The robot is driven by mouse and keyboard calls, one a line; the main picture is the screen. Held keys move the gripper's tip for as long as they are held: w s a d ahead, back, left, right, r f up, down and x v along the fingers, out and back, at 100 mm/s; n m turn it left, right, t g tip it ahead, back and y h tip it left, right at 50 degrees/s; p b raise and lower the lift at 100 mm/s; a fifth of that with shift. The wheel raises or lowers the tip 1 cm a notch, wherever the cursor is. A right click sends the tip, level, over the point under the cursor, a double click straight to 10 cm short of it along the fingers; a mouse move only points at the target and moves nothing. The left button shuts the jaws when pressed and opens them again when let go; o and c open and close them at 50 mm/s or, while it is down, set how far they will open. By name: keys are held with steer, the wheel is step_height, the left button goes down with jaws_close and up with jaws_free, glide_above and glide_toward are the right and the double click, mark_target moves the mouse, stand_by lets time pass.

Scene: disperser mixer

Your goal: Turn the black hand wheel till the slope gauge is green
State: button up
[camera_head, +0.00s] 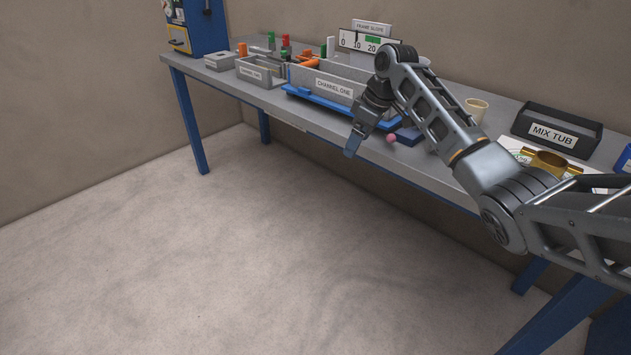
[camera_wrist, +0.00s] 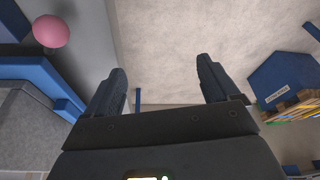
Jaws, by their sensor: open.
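The slope gauge (camera_head: 372,42) stands at the back of the bench, with a 0, 10, 20 scale and a green band right of a dark mark. My arm covers its right end. No black hand wheel can be made out in either view; my arm may hide it. My gripper (camera_head: 352,150) hangs at the bench's front edge, before the grey channel labelled CHANNEL ONE (camera_head: 318,84).
A blue tray (camera_head: 318,98) lies under the channel. A black MIX TUB (camera_head: 556,132) and a beige cup (camera_head: 476,109) stand right. The floor in front is clear.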

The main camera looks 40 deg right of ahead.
steer(key=a+f+t, duration=0.1)
steer(key=a+f, duration=0.2)
steer(key=a, duration=0.3)
steer(key=w+a+f+t+y, duration=0.1)
steer(key=a+f, duration=0.3)
steer(key=a, duration=0.3)
steer(key=shift+w+f, duration=0.2)
steer(key=shift+w, duration=0.05)
steer(key=shift+a, duration=0.1)
